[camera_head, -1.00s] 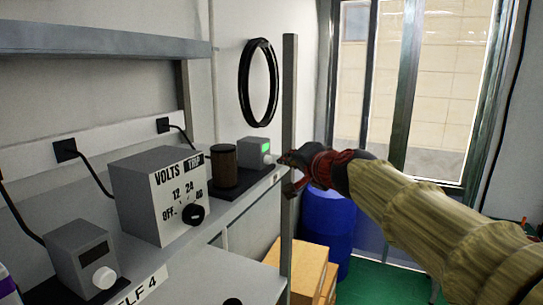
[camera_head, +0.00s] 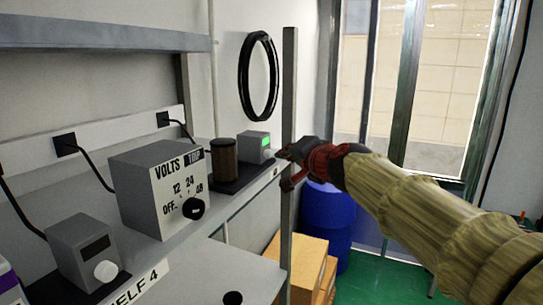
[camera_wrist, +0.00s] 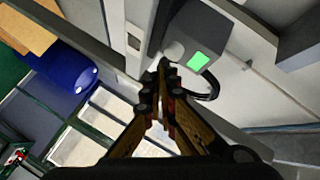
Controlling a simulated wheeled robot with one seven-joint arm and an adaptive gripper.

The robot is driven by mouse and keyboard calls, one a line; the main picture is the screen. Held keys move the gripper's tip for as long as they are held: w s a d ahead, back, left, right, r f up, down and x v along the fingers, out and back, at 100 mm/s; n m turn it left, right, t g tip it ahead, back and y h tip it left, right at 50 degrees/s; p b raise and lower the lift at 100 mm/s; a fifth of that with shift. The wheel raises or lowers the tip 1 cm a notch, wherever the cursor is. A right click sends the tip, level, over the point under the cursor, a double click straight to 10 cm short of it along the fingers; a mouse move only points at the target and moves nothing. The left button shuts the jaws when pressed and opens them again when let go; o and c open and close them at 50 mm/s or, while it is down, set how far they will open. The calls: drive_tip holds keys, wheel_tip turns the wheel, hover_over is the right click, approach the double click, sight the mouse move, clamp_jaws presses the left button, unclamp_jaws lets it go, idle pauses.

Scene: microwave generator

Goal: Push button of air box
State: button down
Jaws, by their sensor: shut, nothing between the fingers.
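A small grey box (camera_head: 252,147) with a lit green screen stands at the far end of the shelf. It also shows in the wrist view (camera_wrist: 207,38), with its green screen (camera_wrist: 198,61) and a round pale grey button (camera_wrist: 173,50) on the same face. My gripper (camera_head: 282,154) is shut and empty, just to the right of this box in the head view. In the wrist view, my closed fingertips (camera_wrist: 163,70) are just below the button. I cannot tell whether they touch it. No label naming the air box is readable.
A grey VOLTS box (camera_head: 158,190) with a black knob, a brown cylinder (camera_head: 224,160) and another grey box (camera_head: 82,252) with a white knob share the shelf. A grey upright post (camera_head: 289,90) stands beside my gripper. A blue barrel (camera_head: 328,225) and cardboard boxes (camera_head: 305,262) stand below.

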idle(0.6)
drive_tip(key=shift+w+a, duration=0.15)
drive_tip(key=shift+a, duration=0.3)
drive_tip(key=shift+w+a+p, duration=0.15)
drive_tip(key=shift+a+p, duration=0.3)
drive_tip(key=shift+p, duration=0.05)
idle(0.7)
drive_tip(key=shift+d, duration=0.15)
drive_tip(key=shift+s+d+b, duration=0.35)
drive_tip(key=shift+d+b, duration=0.4)
drive_tip(key=shift+b, duration=0.05)
drive_tip(key=s+d+b, duration=0.2)
drive_tip(key=d+b, duration=0.3)
drive_tip(key=shift+d, duration=0.35)
